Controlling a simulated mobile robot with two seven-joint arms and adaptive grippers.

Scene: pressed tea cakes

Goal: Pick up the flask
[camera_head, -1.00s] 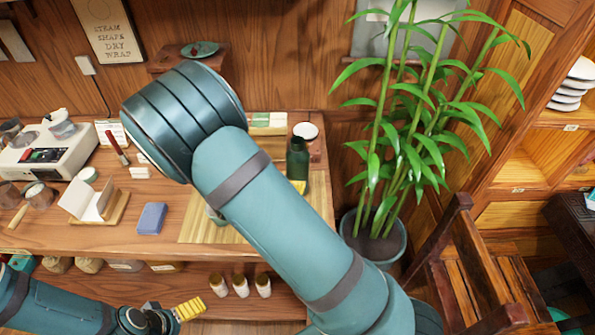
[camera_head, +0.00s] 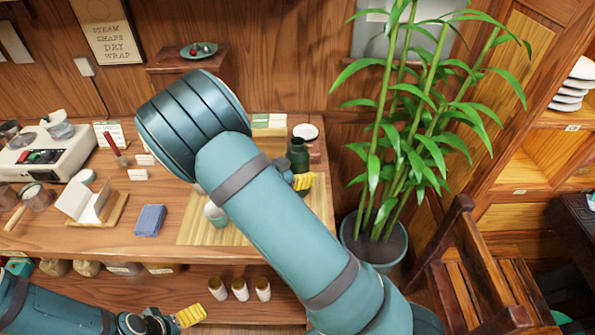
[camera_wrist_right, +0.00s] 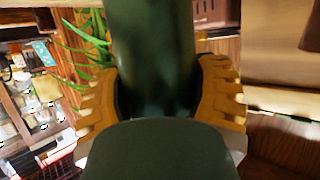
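The flask (camera_head: 298,155) is a dark green bottle standing upright at the right end of the counter. My right gripper (camera_head: 303,181) is low beside it, partly hidden behind my arm, with a yellow finger showing. In the right wrist view the flask (camera_wrist_right: 152,60) fills the space between the yellow fingers of my right gripper (camera_wrist_right: 158,88). The pads lie against its sides with no clear gap.
A bamboo mat (camera_head: 195,231) lies under my right arm, with a pale cup (camera_head: 215,214) on it. A blue cloth-like block (camera_head: 150,220) is to its left. A white dish (camera_head: 305,131) is behind the flask. A potted plant (camera_head: 378,243) stands close on the right.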

